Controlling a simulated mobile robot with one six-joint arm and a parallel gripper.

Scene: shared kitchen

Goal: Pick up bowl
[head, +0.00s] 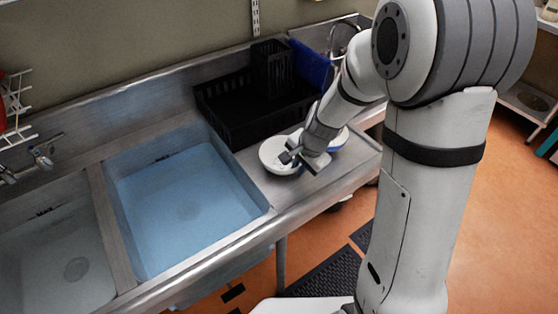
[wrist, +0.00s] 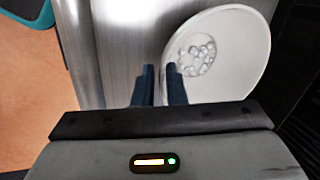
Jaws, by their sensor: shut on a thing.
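A white round bowl (head: 270,154) is on the steel counter right of the sink, partly hidden behind my gripper. In the wrist view the bowl (wrist: 235,45) fills the upper right, with a cluster of small round marks on its inside. My gripper (head: 288,158) is at the bowl's near right side in the head view. In the wrist view my gripper (wrist: 161,70) has its two dark fingers close together, one on each side of the bowl's rim. It is shut on the rim. I cannot tell whether the bowl is clear of the counter.
A white and blue item (head: 340,139) shows partly behind my wrist. A black crate (head: 228,118) stands behind the bowl, with a blue item (head: 312,64) at its right. A blue-tinted sink basin (head: 185,205) is to the left. The counter's front edge is close.

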